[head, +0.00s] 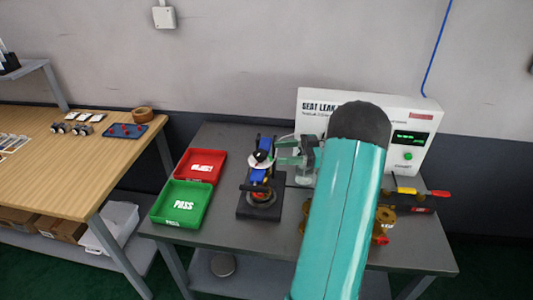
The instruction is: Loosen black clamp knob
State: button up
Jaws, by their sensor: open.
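The valve positioner assembly (261,180) stands on a dark base on the grey table. It has blue parts, a white round disc and a metal body. A small black part (263,155) near the top, in front of the disc, looks like the clamp knob, but it is too small to be sure. My gripper (279,152) is just right of the assembly's top, with its teal fingers open and pointing left toward it. I cannot tell whether the fingers touch anything. My teal arm hides part of the table to the right.
A red tray (199,154) and a green PASS tray (168,218) lie on the left of the table. The white seat leak tester (425,118) stands at the back right. A wooden bench (60,180) stands at the left.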

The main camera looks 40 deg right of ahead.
jog(key=shift+v, duration=2.3)
